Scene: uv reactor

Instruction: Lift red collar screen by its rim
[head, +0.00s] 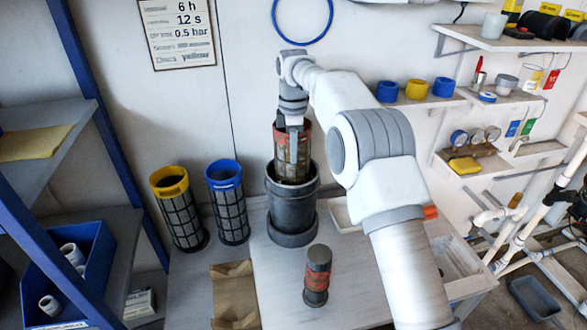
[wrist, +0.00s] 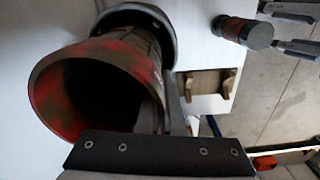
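The red collar screen (head: 296,168) stands upright, its lower part inside the dark grey cylindrical housing (head: 291,206) and much of its mesh body showing above the housing's mouth. Its worn red rim (wrist: 50,88) opens toward the wrist camera. My gripper (head: 294,143) points down at the rim. One finger lies along the outside of the wall in the wrist view; the other seems to be inside the rim, mostly in shadow. The wall sits between the fingers with little visible gap. The lower end of the screen is hidden in the housing.
A yellow-collared screen (head: 180,212) and a blue-collared screen (head: 229,204) stand left of the housing. A small red-banded cylinder (head: 317,276) and a brown cardboard holder (head: 235,294) are in front. A blue-framed shelf (head: 88,110) bounds the left; wall shelves are at right.

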